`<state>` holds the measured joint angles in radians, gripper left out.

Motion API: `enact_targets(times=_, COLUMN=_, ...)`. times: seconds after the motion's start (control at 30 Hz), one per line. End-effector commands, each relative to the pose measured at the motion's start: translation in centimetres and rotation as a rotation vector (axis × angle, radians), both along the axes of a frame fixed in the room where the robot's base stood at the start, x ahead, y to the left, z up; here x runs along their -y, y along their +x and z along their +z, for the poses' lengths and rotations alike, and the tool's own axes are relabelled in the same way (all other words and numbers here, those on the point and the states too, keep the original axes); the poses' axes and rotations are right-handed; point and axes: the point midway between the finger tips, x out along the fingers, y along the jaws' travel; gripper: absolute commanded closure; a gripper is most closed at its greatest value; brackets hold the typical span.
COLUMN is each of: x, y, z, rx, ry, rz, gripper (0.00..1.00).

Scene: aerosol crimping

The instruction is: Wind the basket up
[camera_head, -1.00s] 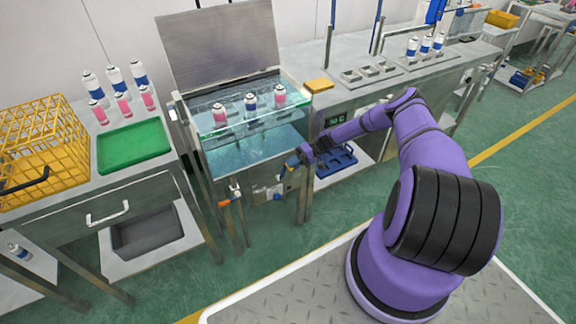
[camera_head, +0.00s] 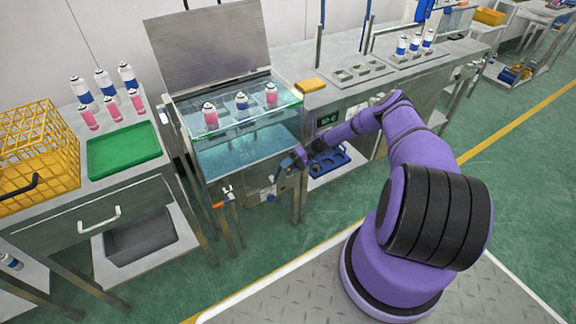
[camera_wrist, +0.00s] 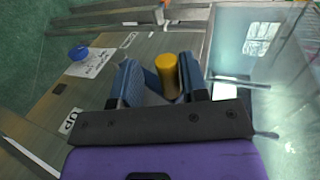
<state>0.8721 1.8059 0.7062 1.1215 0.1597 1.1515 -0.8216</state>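A water tank (camera_head: 255,157) stands at centre in the head view, its metal lid (camera_head: 205,52) raised. Inside, the basket (camera_head: 238,124) carries two pink cans and a blue-white can, sitting high in the tank with the cans' tops above the rim. My gripper (camera_head: 292,160) is at the tank's front right side. In the wrist view, a yellow crank knob (camera_wrist: 168,72) stands between the blue fingers of my gripper (camera_wrist: 160,75), which look closed around it. The crank arm is mostly hidden by the gripper. An "UP" label (camera_wrist: 69,121) is on the panel nearby.
A yellow crate (camera_head: 38,150), a green tray (camera_head: 122,150) and several cans stand on the left table. A counter with a temperature display (camera_head: 327,120) and more cans (camera_head: 414,45) is at the right. A blue tray (camera_head: 328,160) lies below it.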

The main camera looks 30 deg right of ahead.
Motion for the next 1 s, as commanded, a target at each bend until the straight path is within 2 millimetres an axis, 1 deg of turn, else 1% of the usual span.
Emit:
enact_targets(times=0.23, x=0.2, y=0.3, z=0.4, rx=0.004, ry=0.003, rz=-0.005, gripper=0.55)
enact_targets(times=0.37, x=0.0, y=0.4, z=0.6, rx=0.005, ry=0.004, rz=-0.006, gripper=0.55)
enact_targets(times=0.47, x=-0.7, y=0.4, z=1.1, rx=0.005, ry=-0.001, rz=-0.005, gripper=0.55)
enact_targets(times=0.53, x=-1.3, y=0.5, z=1.4, rx=0.003, ry=-0.037, rz=-0.002, gripper=0.55)
enact_targets(times=0.83, x=-3.1, y=0.5, z=2.0, rx=0.007, ry=-0.262, rz=-0.001, gripper=0.55)
enact_targets(times=1.0, x=-6.1, y=0.4, z=2.0, rx=0.007, ry=-0.268, rz=-0.003, gripper=0.55)
